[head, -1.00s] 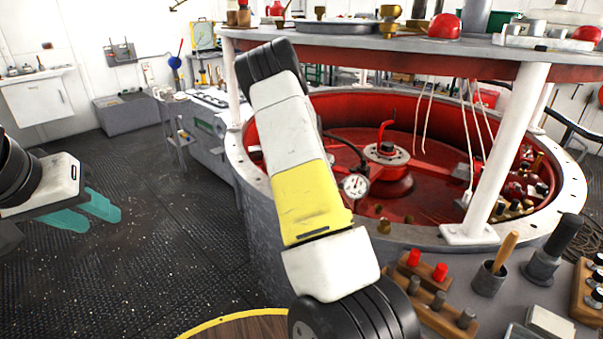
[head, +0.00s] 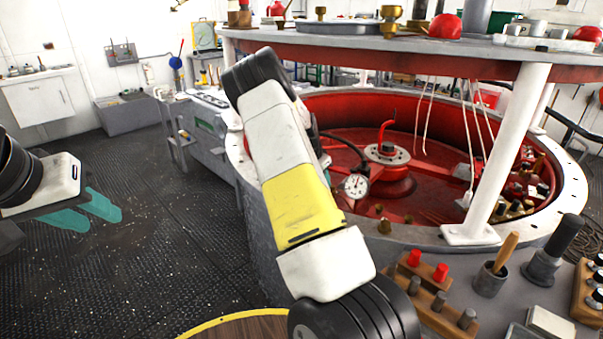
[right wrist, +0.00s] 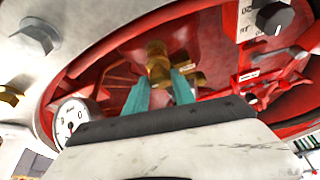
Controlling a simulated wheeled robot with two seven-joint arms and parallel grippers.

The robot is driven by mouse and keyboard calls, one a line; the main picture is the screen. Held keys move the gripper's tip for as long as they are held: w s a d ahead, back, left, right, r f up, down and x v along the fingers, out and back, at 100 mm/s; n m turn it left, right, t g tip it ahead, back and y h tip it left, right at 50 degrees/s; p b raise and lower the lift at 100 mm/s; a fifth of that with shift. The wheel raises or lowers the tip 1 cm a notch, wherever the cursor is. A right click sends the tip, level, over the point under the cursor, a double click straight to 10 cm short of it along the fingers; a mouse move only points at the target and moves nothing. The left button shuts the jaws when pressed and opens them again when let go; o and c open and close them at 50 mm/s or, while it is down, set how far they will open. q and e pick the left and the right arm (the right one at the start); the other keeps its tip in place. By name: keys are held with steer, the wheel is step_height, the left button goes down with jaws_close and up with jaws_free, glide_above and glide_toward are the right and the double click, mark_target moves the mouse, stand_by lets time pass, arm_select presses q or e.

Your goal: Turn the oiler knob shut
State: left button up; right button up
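In the right wrist view a brass fitting (right wrist: 158,62), which looks like the oiler, stands against the red inside of the round housing. Its knob cannot be told apart clearly. The teal fingers of my right gripper (right wrist: 161,79) are apart and point at it, with the brass showing between and beyond them. I cannot tell whether they touch it. In the head view my right arm covers the fitting and most of that gripper. My left gripper (head: 90,206) is open and empty over the floor at the left.
The round red housing (head: 236,150) has a pale flange with bolts. A dial gauge (head: 355,185) sits near my right arm. A white post (head: 505,150) carries a shelf above. Wooden blocks with red knobs (head: 427,265) stand in front. The left floor is clear.

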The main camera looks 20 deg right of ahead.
steer(key=shift+o, duration=1.2)
steer(key=v, duration=0.7)
steer(key=shift+a+r, duration=0.2)
steer(key=shift+r, duration=0.15)
